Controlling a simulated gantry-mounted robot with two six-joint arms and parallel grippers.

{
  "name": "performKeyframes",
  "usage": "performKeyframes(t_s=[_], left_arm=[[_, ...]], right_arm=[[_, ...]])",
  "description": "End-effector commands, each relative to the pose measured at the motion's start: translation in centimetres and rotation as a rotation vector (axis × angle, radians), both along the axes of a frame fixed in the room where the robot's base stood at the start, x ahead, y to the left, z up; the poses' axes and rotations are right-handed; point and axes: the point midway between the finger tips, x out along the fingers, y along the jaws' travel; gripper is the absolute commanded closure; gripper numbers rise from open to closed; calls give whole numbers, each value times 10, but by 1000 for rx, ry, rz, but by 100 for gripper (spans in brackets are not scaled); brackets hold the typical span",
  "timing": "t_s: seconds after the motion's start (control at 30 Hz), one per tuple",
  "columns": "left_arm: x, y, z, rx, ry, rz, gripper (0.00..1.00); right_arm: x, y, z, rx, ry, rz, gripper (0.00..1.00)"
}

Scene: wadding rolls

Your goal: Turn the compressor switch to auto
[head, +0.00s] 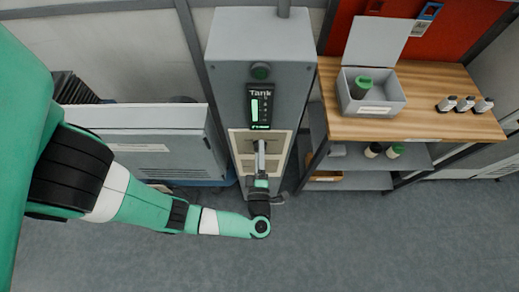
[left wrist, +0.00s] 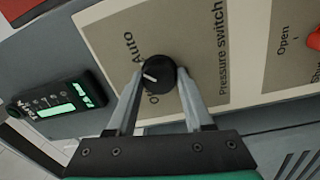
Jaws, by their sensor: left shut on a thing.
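The compressor switch is a round black knob (left wrist: 159,75) with a white pointer mark, on a beige panel (left wrist: 240,55) lettered "Pressure switch". The mark points left in the left wrist view, toward the lettering; "Auto" is at upper left and a partly hidden word starting with "O" is below it. My left gripper (left wrist: 157,76) has its two fingers on either side of the knob and is shut on it. In the head view, my left gripper (head: 261,148) reaches the front of the grey cabinet (head: 222,85) and hides the knob. My right gripper is not in view.
A "Tank" display (head: 260,107) sits above the panel. A red part (left wrist: 314,39) marked "Open" is at the right in the wrist view. A wooden-topped shelf (head: 425,90) with an open grey box (head: 393,103) stands right of the cabinet. The floor in front is clear.

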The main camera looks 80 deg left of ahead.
Motion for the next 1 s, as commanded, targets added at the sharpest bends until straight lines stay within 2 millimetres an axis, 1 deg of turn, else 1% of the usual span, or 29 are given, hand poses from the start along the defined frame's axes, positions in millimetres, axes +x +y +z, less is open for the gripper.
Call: performKeyframes(t_s=[0.3,0.33,0.47,0.5,0.8,0.87,1.0], left_arm=[[0,0,0,3,2,0,100],[0,0,0,2,1,0,43],[0,0,0,1,2,0,20],[0,0,0,1,2,0,19],[0,-2,0,1,1,-2,19],[-1,-7,-1,1,0,-2,19],[-8,-28,-3,0,0,-3,19]], right_arm=[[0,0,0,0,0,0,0],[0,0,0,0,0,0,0],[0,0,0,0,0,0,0],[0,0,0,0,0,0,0],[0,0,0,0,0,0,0],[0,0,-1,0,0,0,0],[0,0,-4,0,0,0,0]])
